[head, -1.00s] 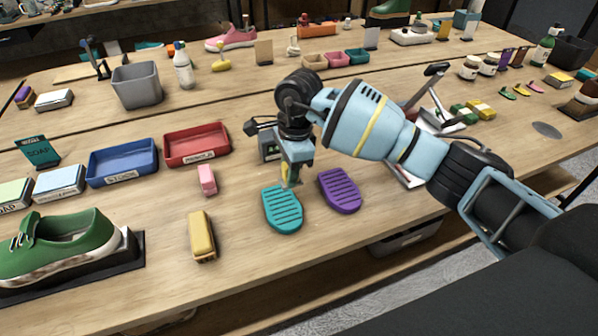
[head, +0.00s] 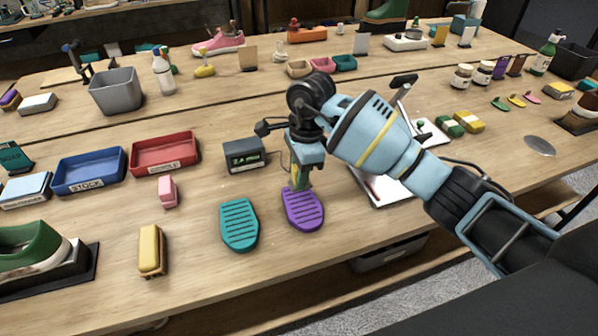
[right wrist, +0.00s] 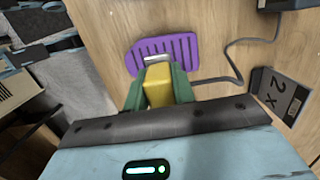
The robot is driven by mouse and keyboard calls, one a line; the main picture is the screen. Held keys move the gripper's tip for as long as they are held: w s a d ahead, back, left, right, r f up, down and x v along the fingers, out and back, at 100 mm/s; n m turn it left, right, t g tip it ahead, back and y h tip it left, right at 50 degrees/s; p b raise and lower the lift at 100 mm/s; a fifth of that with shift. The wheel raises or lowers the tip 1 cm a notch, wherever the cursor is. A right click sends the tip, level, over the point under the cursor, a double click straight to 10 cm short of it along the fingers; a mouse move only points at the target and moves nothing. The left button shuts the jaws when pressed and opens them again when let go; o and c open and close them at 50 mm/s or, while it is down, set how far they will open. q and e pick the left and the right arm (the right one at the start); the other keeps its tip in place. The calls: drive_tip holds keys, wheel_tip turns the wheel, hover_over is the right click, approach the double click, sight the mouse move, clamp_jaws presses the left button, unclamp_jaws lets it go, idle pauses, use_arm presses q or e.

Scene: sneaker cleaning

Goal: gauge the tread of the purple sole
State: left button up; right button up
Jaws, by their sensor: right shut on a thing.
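The purple sole (head: 304,217) lies flat on the table with its ridged tread up; it also shows in the right wrist view (right wrist: 188,46). My right gripper (head: 301,166) points down above its far end. In the right wrist view, its green fingers (right wrist: 157,91) are shut on a yellow probe (right wrist: 159,76) with a metal tip. The tip lies over the sole's ridges; I cannot tell whether it touches. A dark gauge box (head: 243,155) with a lit display stands behind and left, with a cable. My left gripper is not in view.
A teal sole (head: 239,225) lies just left of the purple one. A yellow brush (head: 151,250), a pink block (head: 167,190), and red (head: 165,153) and blue (head: 90,171) trays are further left. A white tray (head: 386,189) lies right, under my arm.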

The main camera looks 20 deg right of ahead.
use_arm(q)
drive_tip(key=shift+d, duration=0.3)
use_arm(e)
drive_tip(key=shift+d, duration=0.3)
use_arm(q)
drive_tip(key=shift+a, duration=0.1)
use_arm(e)
drive_tip(key=shift+a+f, duration=0.1)
drive_tip(key=shift+f, duration=0.05)
drive_tip(key=b, duration=0.2)
hover_over(301, 204)
drive_tip(key=shift+s+f, duration=0.1)
drive_tip(key=shift+f, duration=2.7)
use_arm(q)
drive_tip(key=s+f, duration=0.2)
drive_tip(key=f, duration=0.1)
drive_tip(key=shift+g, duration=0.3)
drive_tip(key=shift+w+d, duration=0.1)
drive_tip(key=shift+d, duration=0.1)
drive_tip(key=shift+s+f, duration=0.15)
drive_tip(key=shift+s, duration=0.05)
use_arm(e)
drive_tip(key=shift+f, duration=0.15)
